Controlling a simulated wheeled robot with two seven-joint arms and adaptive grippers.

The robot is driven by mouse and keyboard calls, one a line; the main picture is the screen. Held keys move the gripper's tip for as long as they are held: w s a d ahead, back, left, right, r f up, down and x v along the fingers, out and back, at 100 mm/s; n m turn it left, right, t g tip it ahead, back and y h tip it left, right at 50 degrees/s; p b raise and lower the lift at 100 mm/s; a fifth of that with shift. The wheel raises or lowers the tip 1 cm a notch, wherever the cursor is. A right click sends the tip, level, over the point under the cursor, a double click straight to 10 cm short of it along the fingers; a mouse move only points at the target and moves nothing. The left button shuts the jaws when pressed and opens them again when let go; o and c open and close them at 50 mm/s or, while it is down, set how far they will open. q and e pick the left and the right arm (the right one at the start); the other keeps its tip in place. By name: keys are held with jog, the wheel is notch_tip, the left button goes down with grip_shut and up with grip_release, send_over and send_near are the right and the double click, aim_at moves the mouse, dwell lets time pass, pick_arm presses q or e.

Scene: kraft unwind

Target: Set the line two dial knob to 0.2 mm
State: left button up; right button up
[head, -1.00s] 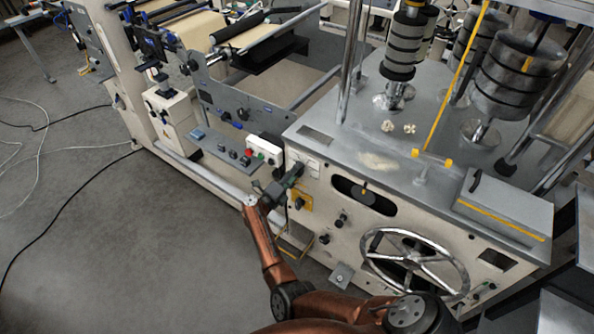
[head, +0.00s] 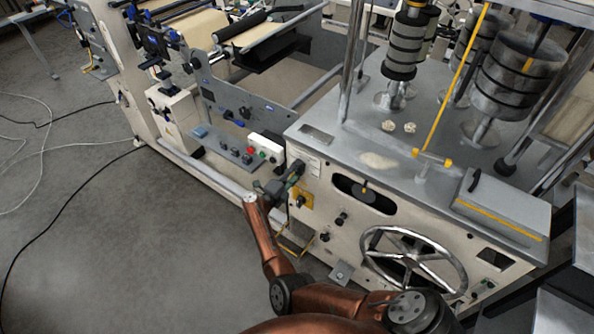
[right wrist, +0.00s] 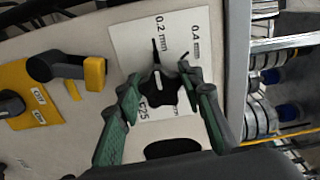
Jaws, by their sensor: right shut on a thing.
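The dial knob (right wrist: 159,92) is dark and lobed, on a white scale plate (right wrist: 180,28) in the right wrist view. The plate reads 0.2 mm above the knob, 0.4 mm to its upper right, and a partly hidden mark ending in 75 below. In the head view my right gripper (head: 288,180) is at the machine's left front corner, hiding the knob. My left gripper is not in view.
A yellow plate with a black handle (right wrist: 55,68) sits left of the knob. A white box with coloured buttons (head: 265,148) is by the gripper. A spoked handwheel (head: 413,262) is on the front panel. Grey floor (head: 150,260) is open to the left.

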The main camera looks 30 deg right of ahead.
jog(key=o, duration=1.2)
jog(key=shift+c, duration=0.2)
